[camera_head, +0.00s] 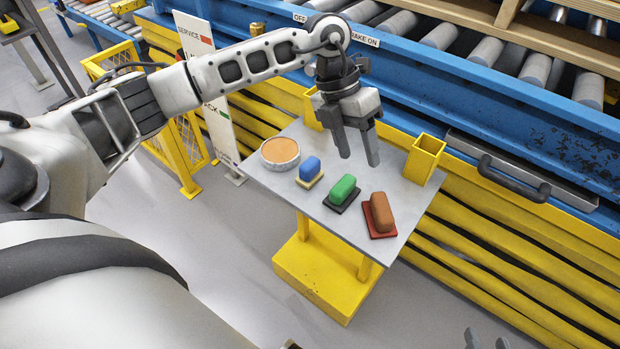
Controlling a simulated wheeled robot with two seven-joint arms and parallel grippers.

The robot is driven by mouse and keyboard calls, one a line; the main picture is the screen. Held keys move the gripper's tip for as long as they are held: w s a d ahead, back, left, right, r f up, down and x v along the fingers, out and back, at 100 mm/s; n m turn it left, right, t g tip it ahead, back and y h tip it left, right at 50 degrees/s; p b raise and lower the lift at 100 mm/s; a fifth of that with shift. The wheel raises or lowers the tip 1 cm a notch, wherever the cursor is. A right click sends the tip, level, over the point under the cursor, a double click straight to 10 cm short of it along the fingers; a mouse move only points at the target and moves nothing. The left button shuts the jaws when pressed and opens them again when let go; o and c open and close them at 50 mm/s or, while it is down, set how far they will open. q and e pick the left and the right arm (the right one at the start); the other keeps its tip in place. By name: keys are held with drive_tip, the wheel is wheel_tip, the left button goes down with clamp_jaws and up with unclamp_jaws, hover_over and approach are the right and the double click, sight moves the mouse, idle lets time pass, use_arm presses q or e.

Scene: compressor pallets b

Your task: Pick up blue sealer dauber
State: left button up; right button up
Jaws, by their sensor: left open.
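The blue sealer dauber (309,168) sits on a small yellowish base on the grey tabletop, near its left side. It stands between a round tin with an orange top (280,152) and a green dauber (342,188). My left gripper (358,162) is open, pointing down with nothing between its fingers. It is to the right of the blue dauber in the picture and appears to be above the table. Two grey tips at the bottom right edge look like my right gripper (487,342); the rest is cut off.
A brown dauber on a red base (380,214) is at the table's front right. A yellow square holder (424,158) stands at the right corner. The grey table (330,222) has a yellow stand (325,277). A blue and yellow roller conveyor (520,110) runs behind.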

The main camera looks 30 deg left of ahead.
use_arm(q)
drive_tip(key=w+a+r+n+y, duration=0.25)
drive_tip(key=a+y, duration=0.25)
drive_tip(key=a, duration=0.6)
drive_tip(key=b, duration=0.2)
hover_over(310, 163)
drive_tip(key=shift+m+t, duration=0.3)
drive_tip(key=shift+m, duration=0.05)
wheel_tip(310, 163, down, 9)
drive_tip(key=shift+w+r, duration=0.1)
drive_tip(key=shift+w, duration=0.05)
drive_tip(key=shift+f, duration=0.9)
wheel_tip(310, 163, down, 5)
drive_tip(key=shift+r, duration=0.2)
drive_tip(key=c, duration=1.1)
